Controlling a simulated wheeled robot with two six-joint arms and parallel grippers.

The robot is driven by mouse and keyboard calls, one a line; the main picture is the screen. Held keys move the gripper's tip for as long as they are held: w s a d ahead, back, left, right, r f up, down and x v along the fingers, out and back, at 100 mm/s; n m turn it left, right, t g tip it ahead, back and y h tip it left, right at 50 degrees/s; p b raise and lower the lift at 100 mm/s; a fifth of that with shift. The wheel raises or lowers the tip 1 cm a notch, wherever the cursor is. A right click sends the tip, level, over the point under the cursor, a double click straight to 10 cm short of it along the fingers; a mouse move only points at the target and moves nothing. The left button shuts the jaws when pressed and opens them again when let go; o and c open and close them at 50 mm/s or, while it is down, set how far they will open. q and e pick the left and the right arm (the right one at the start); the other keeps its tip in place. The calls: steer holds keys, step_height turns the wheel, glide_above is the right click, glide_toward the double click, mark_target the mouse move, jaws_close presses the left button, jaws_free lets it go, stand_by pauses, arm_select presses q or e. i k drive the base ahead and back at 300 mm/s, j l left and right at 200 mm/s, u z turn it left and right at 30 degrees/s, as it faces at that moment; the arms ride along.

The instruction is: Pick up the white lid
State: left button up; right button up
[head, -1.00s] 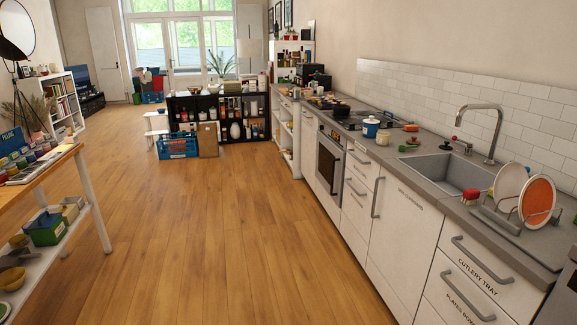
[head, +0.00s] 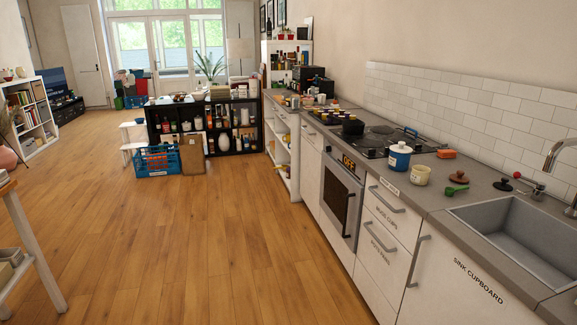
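I cannot pick out a separate white lid with certainty in the head view. A blue and white canister (head: 399,158) stands upright on the counter beside the stove; its top looks pale, with a small dark knob. A cream jar (head: 420,175) stands just right of it. A small brown round piece (head: 458,177) and a black knobbed lid-like piece (head: 503,185) lie on the counter near the sink. Neither of my grippers shows.
The grey counter (head: 432,202) runs along the right wall, with a sink (head: 520,235) and a stove with a black pot (head: 353,127). A blue crate (head: 157,161) stands by the black shelf (head: 236,141). The wooden floor (head: 210,245) is clear.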

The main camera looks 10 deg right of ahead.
mark_target(401, 148)
steer(key=i+z, duration=0.1)
steer(key=i, duration=0.45)
steer(key=i+j+z, duration=0.1)
steer(key=i, duration=0.5)
steer(key=i+j+z, duration=0.15)
steer(key=i, duration=0.4)
steer(key=i+j+z, duration=0.15)
steer(key=i+z, duration=0.3)
steer(key=i+j+z, duration=0.2)
steer(key=z, duration=0.3)
steer(key=i+j+z, duration=0.25)
steer(key=j+z, duration=0.2)
steer(key=i+j+z, duration=0.2)
steer(key=j+z, duration=0.25)
